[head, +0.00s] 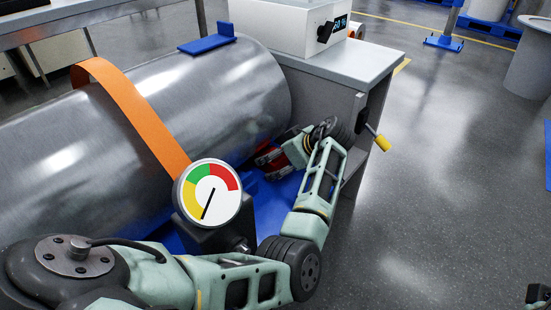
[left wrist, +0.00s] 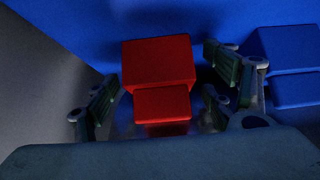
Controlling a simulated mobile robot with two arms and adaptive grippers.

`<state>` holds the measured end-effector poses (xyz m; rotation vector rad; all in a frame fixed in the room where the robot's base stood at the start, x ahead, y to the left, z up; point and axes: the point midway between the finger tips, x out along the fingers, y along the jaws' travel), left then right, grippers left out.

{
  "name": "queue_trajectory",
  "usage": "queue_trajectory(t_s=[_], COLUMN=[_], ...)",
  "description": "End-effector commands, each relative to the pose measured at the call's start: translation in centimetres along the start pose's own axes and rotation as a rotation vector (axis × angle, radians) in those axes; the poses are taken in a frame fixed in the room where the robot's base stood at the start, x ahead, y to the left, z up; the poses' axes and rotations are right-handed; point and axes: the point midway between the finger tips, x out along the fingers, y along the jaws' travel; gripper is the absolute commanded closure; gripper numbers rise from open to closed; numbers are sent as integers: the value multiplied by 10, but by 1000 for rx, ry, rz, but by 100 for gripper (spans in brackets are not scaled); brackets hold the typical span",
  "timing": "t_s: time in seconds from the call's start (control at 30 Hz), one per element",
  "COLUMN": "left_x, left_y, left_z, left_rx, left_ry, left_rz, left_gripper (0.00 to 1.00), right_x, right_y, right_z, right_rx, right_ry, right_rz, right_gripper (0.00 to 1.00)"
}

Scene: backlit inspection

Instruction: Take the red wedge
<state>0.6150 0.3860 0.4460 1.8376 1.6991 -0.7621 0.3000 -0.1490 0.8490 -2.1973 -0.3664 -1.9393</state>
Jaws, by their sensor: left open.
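The red wedge (left wrist: 158,62) shows in the left wrist view as a stepped red block, a large part behind a smaller, lower one, against a blue surface. My left gripper (left wrist: 160,96) is open, with fingers on both sides of the wedge and visible gaps between.
A similar blue block (left wrist: 285,50) stands close right of the gripper. The metal cylinder (head: 225,95) with an orange strap (head: 130,110) and a dial gauge (head: 211,190) stand left. The grey bench (head: 350,65) has a yellow-handled lever (head: 379,140).

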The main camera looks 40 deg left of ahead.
Motion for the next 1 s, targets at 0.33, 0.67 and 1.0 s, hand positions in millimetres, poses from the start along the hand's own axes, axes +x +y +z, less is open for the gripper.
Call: queue_trajectory(t_s=[0.33, 0.67, 1.0], left_x=[0, 0, 1], left_y=[0, 0, 0], left_z=[0, 0, -1], left_rx=[0, 0, 1], left_ry=[0, 0, 0], left_rz=[0, 0, 1], left_gripper=[40, 69, 82], right_x=[0, 0, 1], right_y=[0, 0, 0], right_z=[0, 0, 0], right_rx=[0, 0, 1], right_ry=[0, -1, -1], right_rz=[0, 0, 0], right_gripper=[60, 60, 60])
